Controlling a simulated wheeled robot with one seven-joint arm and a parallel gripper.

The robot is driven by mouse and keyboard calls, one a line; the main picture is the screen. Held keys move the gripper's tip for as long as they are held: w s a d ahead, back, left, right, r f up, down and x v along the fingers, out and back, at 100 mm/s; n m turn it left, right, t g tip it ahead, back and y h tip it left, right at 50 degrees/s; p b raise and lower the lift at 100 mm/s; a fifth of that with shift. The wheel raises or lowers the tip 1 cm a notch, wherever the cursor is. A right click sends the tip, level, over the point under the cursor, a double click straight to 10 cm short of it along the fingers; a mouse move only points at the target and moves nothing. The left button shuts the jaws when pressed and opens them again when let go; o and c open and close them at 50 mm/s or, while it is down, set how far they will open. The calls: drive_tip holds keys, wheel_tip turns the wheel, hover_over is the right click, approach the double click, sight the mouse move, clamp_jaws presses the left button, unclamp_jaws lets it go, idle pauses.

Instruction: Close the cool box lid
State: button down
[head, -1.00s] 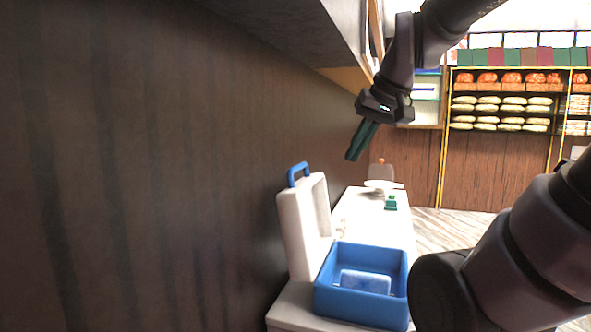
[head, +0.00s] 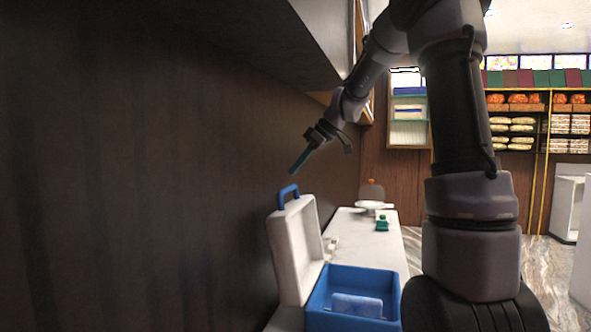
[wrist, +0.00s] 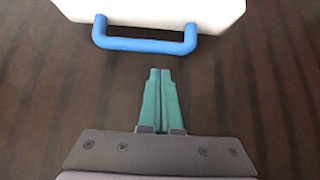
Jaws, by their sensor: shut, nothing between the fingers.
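The blue cool box (head: 318,309) stands open on the counter in the head view, with a pale blue-white block (head: 357,305) inside. Its white lid (head: 297,248) stands upright at the box's left side, beside the dark wall. A blue handle (head: 288,195) sits on the lid's top edge. My gripper (head: 293,170) is shut and empty, just above the handle and apart from it. In the wrist view my gripper's green fingers (wrist: 161,72) are together and point toward the blue handle (wrist: 145,44) and the white lid (wrist: 150,12), with a gap between.
A dark wall (head: 130,180) runs along the left, close to the lid. Behind the box, a white counter (head: 352,235) holds a green item (head: 382,223) and a white dish (head: 372,206). An overhang (head: 290,50) is above. Shelves (head: 520,130) stand at the far right.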

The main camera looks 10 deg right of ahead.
drive_tip(key=x, duration=0.7)
drive_tip(key=shift+a+f, duration=0.1)
drive_tip(key=shift+f, duration=0.05)
drive_tip(key=shift+w, duration=0.1)
